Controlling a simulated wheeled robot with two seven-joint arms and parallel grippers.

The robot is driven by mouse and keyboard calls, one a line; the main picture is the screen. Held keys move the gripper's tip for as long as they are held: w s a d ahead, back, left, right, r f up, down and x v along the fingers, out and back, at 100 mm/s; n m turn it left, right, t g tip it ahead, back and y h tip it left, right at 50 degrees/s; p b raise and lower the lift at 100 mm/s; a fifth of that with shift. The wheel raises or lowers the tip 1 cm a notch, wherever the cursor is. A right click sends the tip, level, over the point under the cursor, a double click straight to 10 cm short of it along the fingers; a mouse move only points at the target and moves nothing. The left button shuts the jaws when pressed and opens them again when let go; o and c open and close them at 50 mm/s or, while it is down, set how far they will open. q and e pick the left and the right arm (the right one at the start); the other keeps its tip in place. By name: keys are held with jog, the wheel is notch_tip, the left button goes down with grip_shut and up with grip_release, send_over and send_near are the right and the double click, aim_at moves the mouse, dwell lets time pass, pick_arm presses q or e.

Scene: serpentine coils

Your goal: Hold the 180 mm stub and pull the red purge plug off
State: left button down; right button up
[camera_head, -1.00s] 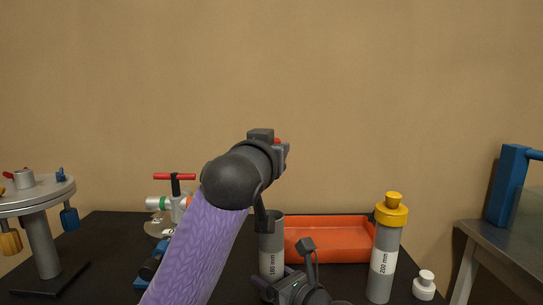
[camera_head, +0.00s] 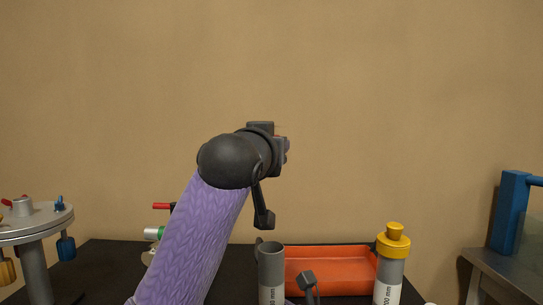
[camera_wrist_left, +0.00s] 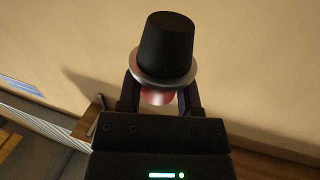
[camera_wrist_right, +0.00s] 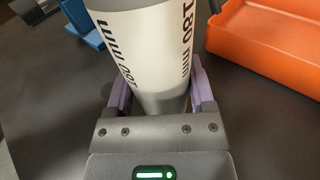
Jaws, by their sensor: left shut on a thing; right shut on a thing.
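The red purge plug (camera_wrist_left: 158,97) is in my left gripper (camera_wrist_left: 160,100), which is shut on its red part. Its grey flange and black tapered end stick out beyond the fingers. In the head view my left gripper (camera_head: 282,148) is raised well above the stub, and the plug is mostly hidden there. The grey 180 mm stub (camera_head: 271,264) stands on the table with a bare, open-looking top, apart from the plug. In the right wrist view my right gripper (camera_wrist_right: 155,95) is shut around the stub's labelled body (camera_wrist_right: 150,45).
An orange tray (camera_head: 335,286) lies behind and right of the stub. A 200 mm stub (camera_head: 388,275) with a yellow cap stands further right. A round grey stand (camera_head: 35,225) with hanging padlocks is at left. A red-handled valve (camera_head: 160,206) is partly behind my left arm.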

dwell(0.4)
pick_arm(q)
jog(key=shift+w+f+b, duration=0.1)
jog(key=shift+f+b, duration=0.3)
jog(key=shift+f, duration=0.1)
pick_arm(e)
jog(key=shift+f, duration=0.65)
jog(key=o, duration=1.2)
jog(key=shift+c, duration=0.2)
pick_arm(q)
jog(key=shift+r, duration=0.1)
